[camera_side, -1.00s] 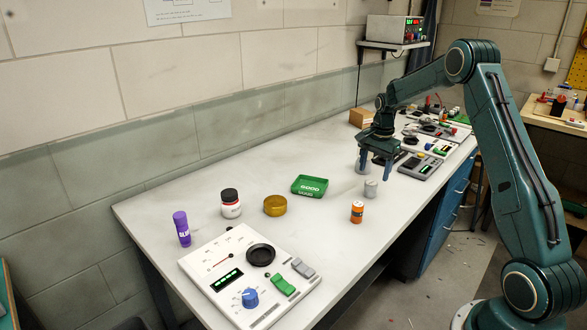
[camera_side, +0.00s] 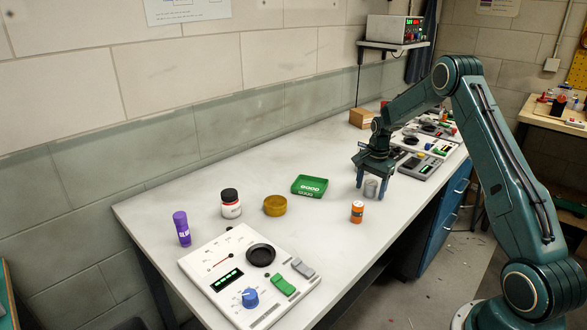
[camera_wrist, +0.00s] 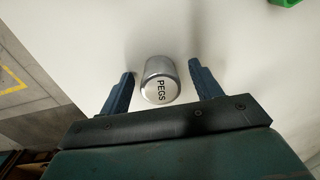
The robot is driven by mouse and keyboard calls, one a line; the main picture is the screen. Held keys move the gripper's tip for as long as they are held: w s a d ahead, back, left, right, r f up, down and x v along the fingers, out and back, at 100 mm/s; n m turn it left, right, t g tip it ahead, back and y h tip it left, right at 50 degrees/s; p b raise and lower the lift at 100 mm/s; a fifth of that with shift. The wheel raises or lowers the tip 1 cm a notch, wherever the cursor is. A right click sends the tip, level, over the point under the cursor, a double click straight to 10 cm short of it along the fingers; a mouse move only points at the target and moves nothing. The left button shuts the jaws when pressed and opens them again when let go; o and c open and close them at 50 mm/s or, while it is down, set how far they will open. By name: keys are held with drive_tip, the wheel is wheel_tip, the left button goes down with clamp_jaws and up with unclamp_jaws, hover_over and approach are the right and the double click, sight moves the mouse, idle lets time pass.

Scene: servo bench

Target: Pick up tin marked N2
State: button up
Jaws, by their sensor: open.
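A small grey metal tin (camera_side: 371,187) stands upright on the bench, right of the green tray. In the wrist view the same tin (camera_wrist: 158,82) shows the word PEGS on its end. My gripper (camera_wrist: 160,72) is open, with one finger on each side of this tin and a visible gap on both sides. In the side view the fingers reach down around it. I can read no N2 mark on any object. A small orange tin (camera_side: 357,212) stands nearer the front edge; its label is too small to read.
A green tray (camera_side: 309,186) marked GOOD, an amber round container (camera_side: 275,206), a black-lidded white jar (camera_side: 231,204) and a purple glue stick (camera_side: 182,229) stand to the left. A white control panel (camera_side: 205,262) lies in front. Bench surface around the grey tin is mostly clear.

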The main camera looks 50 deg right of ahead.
sight(371, 183)
drive_tip(key=shift+f, duration=0.15)
idle(0.3)
drive_tip(key=c, duration=1.1)
wheel_tip(371, 183, up, 20)
drive_tip(key=shift+r, duration=0.1)
idle(0.5)
